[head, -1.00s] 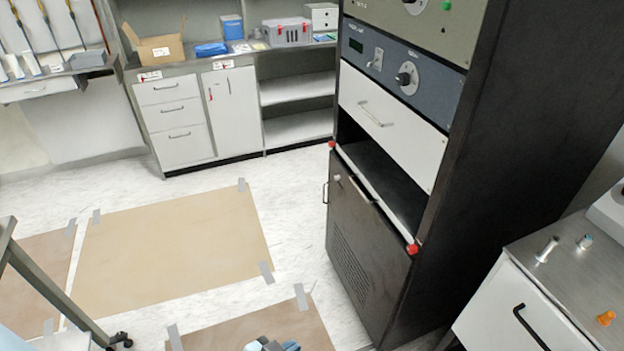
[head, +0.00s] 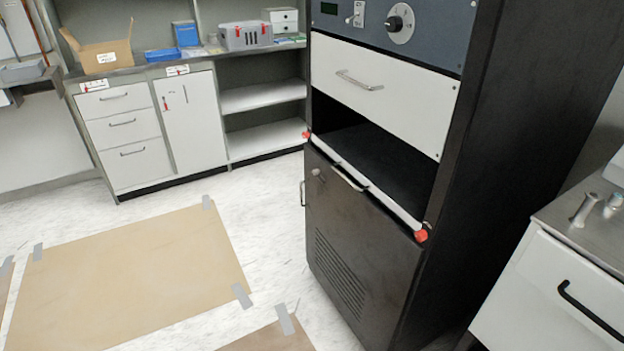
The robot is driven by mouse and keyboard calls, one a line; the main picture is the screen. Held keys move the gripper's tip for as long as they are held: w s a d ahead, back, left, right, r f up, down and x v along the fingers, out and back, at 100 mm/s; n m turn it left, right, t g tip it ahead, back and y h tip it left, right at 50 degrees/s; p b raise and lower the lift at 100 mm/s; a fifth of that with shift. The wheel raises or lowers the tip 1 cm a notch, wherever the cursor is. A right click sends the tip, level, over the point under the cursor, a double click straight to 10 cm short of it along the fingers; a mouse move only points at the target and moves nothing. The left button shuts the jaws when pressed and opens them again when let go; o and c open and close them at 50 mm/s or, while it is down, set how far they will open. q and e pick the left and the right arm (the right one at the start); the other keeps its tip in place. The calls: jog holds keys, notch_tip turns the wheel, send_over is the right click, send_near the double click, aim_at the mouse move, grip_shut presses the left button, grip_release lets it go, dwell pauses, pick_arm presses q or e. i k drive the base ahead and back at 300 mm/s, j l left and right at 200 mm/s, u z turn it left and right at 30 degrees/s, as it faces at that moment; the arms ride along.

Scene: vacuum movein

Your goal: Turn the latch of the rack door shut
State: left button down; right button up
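The dark rack (head: 500,130) stands right of the middle in the head view. Its lower black door (head: 375,243) has a vent grille and looks flush with the rack front. A small light latch knob (head: 317,173) sits near the door's upper left; I cannot tell which way it is turned. A handle (head: 302,194) shows at the door's left edge. Above the door is an open dark bay (head: 385,160) with a pale strip along its front edge and red knobs (head: 421,236) at its ends. Neither gripper is in view.
A white drawer unit with a black handle (head: 590,312) stands close at the right. Tan floor sheets (head: 130,280) are taped down at left. A counter with a cardboard box (head: 105,52) and a grey crate (head: 246,37) runs along the back. The floor before the rack is open.

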aim_at(317, 172)
jog(key=u, duration=0.2)
jog(key=i+j+u, duration=0.15)
jog(key=u, duration=0.3)
jog(key=i+u, duration=0.45)
jog(key=i, duration=3.3)
jog(key=i+z, duration=0.35)
jog(key=i+j+z, duration=0.1)
jog(key=z, duration=0.25)
jog(key=i+j+z, duration=0.2)
jog(key=z, duration=0.15)
jog(key=i+j, duration=0.05)
jog(key=i, duration=0.05)
